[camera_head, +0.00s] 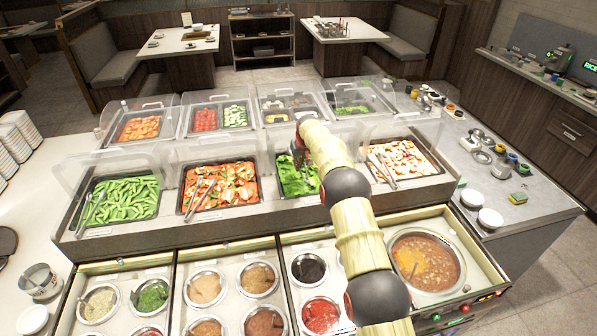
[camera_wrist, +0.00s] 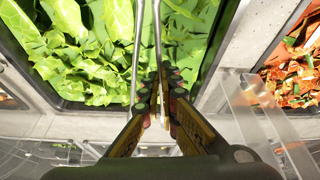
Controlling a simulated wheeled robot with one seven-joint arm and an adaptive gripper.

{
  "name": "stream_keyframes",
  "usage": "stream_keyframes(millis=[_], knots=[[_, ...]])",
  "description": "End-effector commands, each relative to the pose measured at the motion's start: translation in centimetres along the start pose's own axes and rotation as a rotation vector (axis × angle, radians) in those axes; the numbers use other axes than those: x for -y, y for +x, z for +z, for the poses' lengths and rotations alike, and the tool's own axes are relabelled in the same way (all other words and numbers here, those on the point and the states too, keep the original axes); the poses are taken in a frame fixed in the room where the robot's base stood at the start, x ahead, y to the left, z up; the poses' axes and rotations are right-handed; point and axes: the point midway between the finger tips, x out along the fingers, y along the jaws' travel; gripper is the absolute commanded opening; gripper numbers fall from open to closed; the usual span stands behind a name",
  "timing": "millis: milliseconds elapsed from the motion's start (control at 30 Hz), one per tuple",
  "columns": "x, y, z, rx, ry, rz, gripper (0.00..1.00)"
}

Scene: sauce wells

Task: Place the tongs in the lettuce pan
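The lettuce pan (camera_head: 285,189), a dark-rimmed tray of green leaves, sits in the middle of the front row of the buffet, partly hidden behind my arm. Its leaves (camera_wrist: 75,50) fill the upper left of the wrist view. The two thin tong arms reach away from the fingers over the lettuce. Their far ends are cut off by the top of the wrist view. In the head view my gripper (camera_head: 300,152) hides most of the tongs.
A pan of red-orange food (camera_head: 217,187) lies left of the lettuce, and a pan of pale pieces (camera_head: 405,160) lies right. Both hold other tongs. Clear covers (camera_head: 217,150) rise behind the front pans. Sauce wells (camera_head: 205,288) and a soup pot (camera_head: 425,262) are in front.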

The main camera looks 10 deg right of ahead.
Motion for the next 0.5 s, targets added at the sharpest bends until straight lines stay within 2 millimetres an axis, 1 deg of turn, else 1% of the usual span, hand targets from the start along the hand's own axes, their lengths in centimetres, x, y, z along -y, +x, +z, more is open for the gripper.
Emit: stream_keyframes(millis=[100,200,333,500], knots=[[0.0,1.9,0.9,0.005,0.0,-0.001,0.0],[0.0,3.3,1.4,0.003,0.0,0.0,0.0],[-0.1,3.8,1.2,0.001,0.0,0.0,0.0],[-0.1,3.9,1.3,0.001,0.0,0.0,0.0]])
